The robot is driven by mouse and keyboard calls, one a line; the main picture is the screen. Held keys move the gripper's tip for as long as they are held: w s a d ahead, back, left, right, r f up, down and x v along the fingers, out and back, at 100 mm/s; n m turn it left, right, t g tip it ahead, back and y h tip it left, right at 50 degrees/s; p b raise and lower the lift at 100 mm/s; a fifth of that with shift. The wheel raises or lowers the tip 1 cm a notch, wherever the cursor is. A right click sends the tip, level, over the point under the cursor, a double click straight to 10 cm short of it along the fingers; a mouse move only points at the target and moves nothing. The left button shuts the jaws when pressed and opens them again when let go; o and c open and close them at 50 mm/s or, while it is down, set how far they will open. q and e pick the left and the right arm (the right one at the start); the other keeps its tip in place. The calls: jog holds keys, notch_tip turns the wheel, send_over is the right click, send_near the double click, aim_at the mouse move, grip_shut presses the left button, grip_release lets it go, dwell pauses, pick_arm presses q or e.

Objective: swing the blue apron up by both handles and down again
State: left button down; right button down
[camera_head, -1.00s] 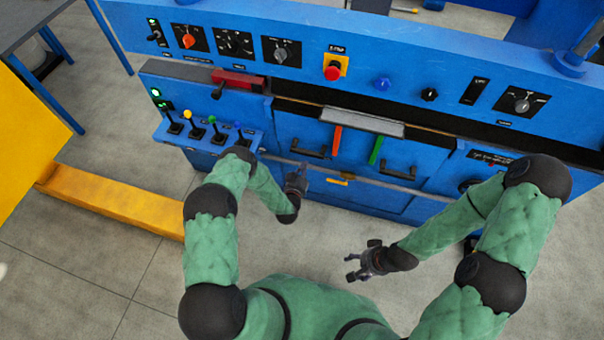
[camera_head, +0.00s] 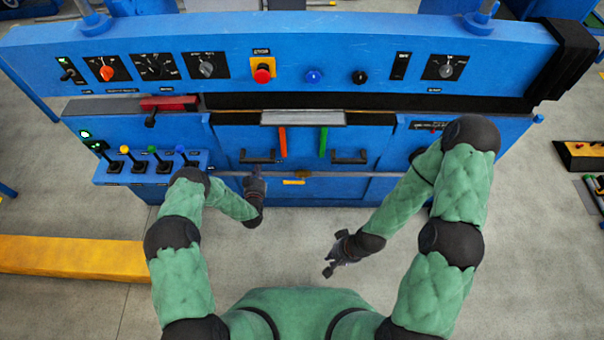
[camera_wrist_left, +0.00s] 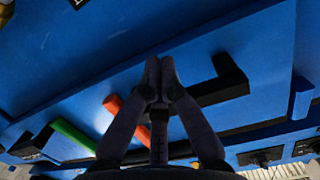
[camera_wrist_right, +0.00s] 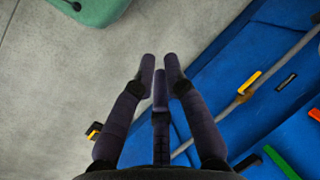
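The blue apron (camera_head: 303,145) is the front panel low in the middle of the blue machine, hanging upright. It has a black left handle (camera_head: 258,160) and a black right handle (camera_head: 349,161). My left gripper (camera_head: 254,176) is just in front of and below the left handle. In the left wrist view its fingertips (camera_wrist_left: 159,72) meet, with the left handle (camera_wrist_left: 222,88) beside and partly behind them; contact cannot be told. My right gripper (camera_head: 333,260) is over the floor, well below the right handle. In the right wrist view its fingertips (camera_wrist_right: 160,72) are apart and empty.
A red bar (camera_head: 283,142) and a green bar (camera_head: 323,142) stand between the handles. A lever box (camera_head: 150,172) juts out left of the apron. A yellow beam (camera_head: 75,257) lies on the floor at left. Grey floor before the apron is clear.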

jog(key=w+d+f+t+h, duration=0.1)
jog(key=w+t, duration=0.4)
jog(key=w, duration=0.7)
jog(key=w+d+f+n+t+h, duration=0.1)
jog(key=w+d+t, duration=0.3)
jog(key=w, duration=0.8)
jog(key=w+d+f+n+t+h, duration=0.1)
jog(key=w+t, duration=0.5)
jog(key=w, duration=0.7)
jog(key=shift+d+f+t+h, duration=0.45)
jog(key=shift+d+f, duration=0.35)
jog(key=shift+d, duration=0.3)
